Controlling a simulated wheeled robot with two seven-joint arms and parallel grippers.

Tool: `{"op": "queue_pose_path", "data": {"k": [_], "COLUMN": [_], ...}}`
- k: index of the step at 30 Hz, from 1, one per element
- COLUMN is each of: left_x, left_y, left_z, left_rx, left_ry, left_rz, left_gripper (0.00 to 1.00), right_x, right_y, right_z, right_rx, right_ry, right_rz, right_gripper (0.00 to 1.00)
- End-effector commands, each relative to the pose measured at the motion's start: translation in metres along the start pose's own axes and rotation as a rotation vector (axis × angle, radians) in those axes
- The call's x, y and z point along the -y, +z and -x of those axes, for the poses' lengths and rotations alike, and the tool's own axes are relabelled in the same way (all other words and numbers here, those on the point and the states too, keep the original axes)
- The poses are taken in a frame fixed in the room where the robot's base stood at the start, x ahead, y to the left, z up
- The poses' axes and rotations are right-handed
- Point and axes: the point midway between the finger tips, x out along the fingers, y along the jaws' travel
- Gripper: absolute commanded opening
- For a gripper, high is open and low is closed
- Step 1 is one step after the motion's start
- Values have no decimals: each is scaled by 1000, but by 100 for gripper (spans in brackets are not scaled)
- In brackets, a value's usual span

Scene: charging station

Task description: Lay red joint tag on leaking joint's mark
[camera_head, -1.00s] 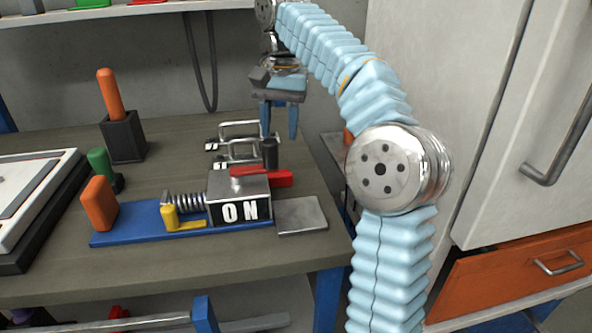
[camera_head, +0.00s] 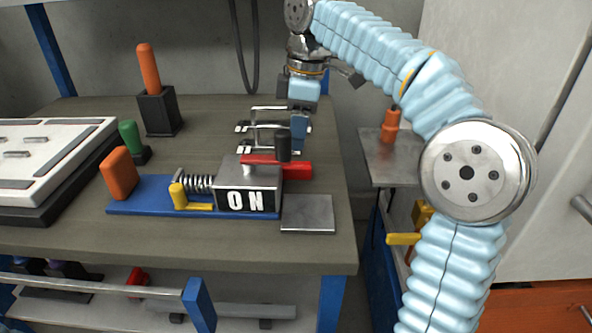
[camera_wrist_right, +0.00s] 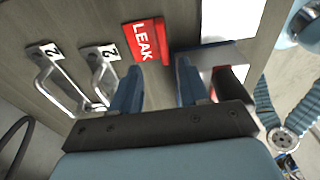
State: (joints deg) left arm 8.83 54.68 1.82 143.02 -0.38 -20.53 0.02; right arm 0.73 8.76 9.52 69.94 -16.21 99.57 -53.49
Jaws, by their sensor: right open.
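A red tag lettered LEAK (camera_wrist_right: 143,40) shows in the right wrist view, lying on the bench top just beyond my right fingers. My right gripper (camera_wrist_right: 160,66) is open and empty, its two blue fingers apart. In the head view my right gripper (camera_head: 299,140) points down behind the ON box, beside the metal handles. I cannot identify the leaking joint's mark in either view. My left gripper is not in view.
Two metal handles (camera_wrist_right: 66,84) with labels reading 2 stand beside the tag. The ON box (camera_head: 248,198) has a red lever (camera_head: 297,170) with a black knob near my gripper. A grey plate (camera_head: 308,216) lies in front. An orange-handled tool (camera_head: 149,70) stands left.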

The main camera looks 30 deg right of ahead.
Motion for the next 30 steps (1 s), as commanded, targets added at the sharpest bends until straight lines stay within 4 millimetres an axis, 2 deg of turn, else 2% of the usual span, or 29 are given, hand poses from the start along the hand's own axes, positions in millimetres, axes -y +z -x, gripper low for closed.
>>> {"op": "queue_pose_path", "data": {"k": [3, 8, 16, 20, 25, 30], "left_x": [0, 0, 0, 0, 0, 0], "left_y": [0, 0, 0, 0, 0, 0], "left_z": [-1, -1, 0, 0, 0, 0], "left_rx": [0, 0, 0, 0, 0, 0], "left_ry": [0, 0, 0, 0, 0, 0], "left_rz": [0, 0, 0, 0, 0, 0], "left_gripper": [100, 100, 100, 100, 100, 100], "right_x": [0, 1, 6, 5, 5, 5], "right_y": [0, 1, 5, 5, 5, 5], "right_z": [-17, -29, -69, -76, -76, -76], "right_rx": [0, 0, 1, -1, -1, -1], "right_ry": [-1, -1, -2, -1, 0, 0], "right_rz": [0, -1, -1, -1, -1, -1], "right_gripper": [45, 45, 45, 45, 45, 20]}}
